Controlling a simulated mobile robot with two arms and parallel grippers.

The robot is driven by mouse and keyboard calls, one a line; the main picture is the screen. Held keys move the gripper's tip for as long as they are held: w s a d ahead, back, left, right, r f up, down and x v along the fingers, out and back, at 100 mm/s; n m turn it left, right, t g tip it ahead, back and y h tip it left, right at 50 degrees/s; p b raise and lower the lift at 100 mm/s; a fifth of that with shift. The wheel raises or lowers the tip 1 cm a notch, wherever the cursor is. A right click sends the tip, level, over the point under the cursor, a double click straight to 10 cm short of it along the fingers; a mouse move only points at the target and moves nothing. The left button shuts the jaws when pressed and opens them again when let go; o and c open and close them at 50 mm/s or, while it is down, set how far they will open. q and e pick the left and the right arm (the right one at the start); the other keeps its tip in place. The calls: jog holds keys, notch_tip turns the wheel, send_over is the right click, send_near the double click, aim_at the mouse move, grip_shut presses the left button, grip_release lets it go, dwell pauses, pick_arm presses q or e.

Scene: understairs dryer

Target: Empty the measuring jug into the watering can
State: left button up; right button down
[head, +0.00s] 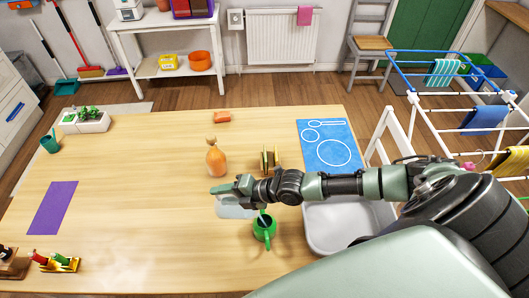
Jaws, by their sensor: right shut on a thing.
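My right gripper (222,189) reaches in from the right over the wooden table and is shut on the clear measuring jug (234,210). The jug is partly hidden under the gripper, so its tilt and how much it holds cannot be told. The small green watering can (264,230) stands on the table just right of and nearer than the jug, below my wrist. A little light blue shows at the can's top; I cannot tell what it is. My left gripper is not in view.
An orange bottle (216,160) stands just behind the gripper. A grey basin (337,228) lies right of the can, partly under my arm. A blue mat (328,146) and an orange block (222,117) are farther back. The table left of the jug is mostly clear.

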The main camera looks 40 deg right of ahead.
jog(key=shift+s+d+r+t+y+b, duration=0.3)
jog(key=shift+r+t+y+b, duration=0.15)
jog(key=shift+b, duration=0.4)
dwell(0.5)
jog(key=shift+s+d+r+t+y+b, duration=0.25)
jog(key=shift+r+t+y+b, duration=0.15)
jog(key=shift+b, duration=0.75)
jog(key=shift+s+d+r+b, duration=0.1)
jog(key=shift+s+d+b, duration=0.1)
jog(key=shift+b, duration=0.1)
jog(key=shift+s+d+r+t+y+b, duration=0.2)
jog(key=shift+s+d+t+y+b, duration=0.05)
jog(key=shift+b, duration=0.3)
jog(key=shift+s+d+r+t+y+b, duration=0.4)
jog(key=shift+s+d+r+t+b, duration=0.15)
jog(key=shift+b, duration=0.3)
